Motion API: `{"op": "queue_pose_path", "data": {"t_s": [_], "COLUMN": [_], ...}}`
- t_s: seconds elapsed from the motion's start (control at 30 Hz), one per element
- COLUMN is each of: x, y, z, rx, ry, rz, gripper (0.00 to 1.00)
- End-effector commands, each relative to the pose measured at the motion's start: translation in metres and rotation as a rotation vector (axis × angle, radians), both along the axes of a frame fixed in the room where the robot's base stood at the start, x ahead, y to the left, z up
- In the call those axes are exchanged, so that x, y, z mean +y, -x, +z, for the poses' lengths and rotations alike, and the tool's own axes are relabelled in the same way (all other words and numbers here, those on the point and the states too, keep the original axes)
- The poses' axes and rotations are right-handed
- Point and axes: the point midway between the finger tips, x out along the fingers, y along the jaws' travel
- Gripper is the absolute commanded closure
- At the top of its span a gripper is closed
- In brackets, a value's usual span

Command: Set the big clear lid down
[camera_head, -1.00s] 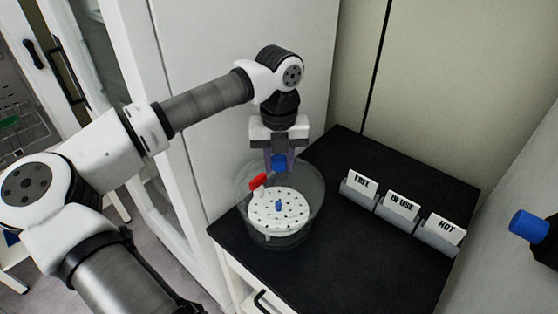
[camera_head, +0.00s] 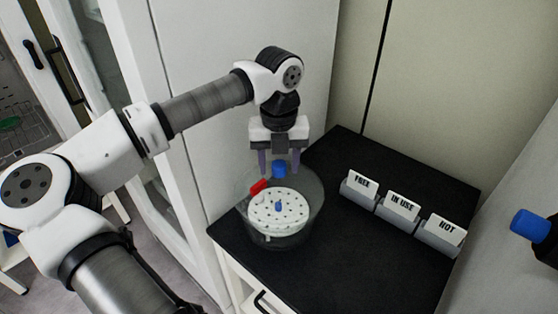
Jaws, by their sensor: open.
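The big clear lid (camera_head: 300,184) is hard to tell from the clear vessel (camera_head: 314,224) beneath it. Its blue knob (camera_head: 279,169) is on top, and a red handle (camera_head: 259,187) shows at its left. The lid appears to rest on the vessel, but the seam between them is too faint to see. A white perforated plate (camera_head: 290,214) lies inside the vessel. My gripper (camera_head: 279,168) is open right above the lid, with one finger on each side of the blue knob and gaps showing between.
The vessel stands at the left of a black worktop (camera_head: 365,258). Sign holders marked FREE (camera_head: 360,188), IN USE (camera_head: 398,208) and HOT (camera_head: 441,236) stand to the right. A white cabinet is close behind on the left. The worktop's front middle is clear.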

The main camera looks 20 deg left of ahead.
Motion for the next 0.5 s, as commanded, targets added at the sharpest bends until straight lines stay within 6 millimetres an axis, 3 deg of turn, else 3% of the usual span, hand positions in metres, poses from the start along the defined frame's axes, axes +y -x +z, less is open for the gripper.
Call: {"op": "queue_pose_path", "data": {"t_s": [0.13, 0.5], "x": [0.001, 0.0], "y": [-0.001, 0.0], "z": [0.019, 0.102], "rx": [-0.004, -0.003], "ry": [-0.004, -0.003], "rz": [0.002, 0.0], "gripper": [0.49, 0.49]}}
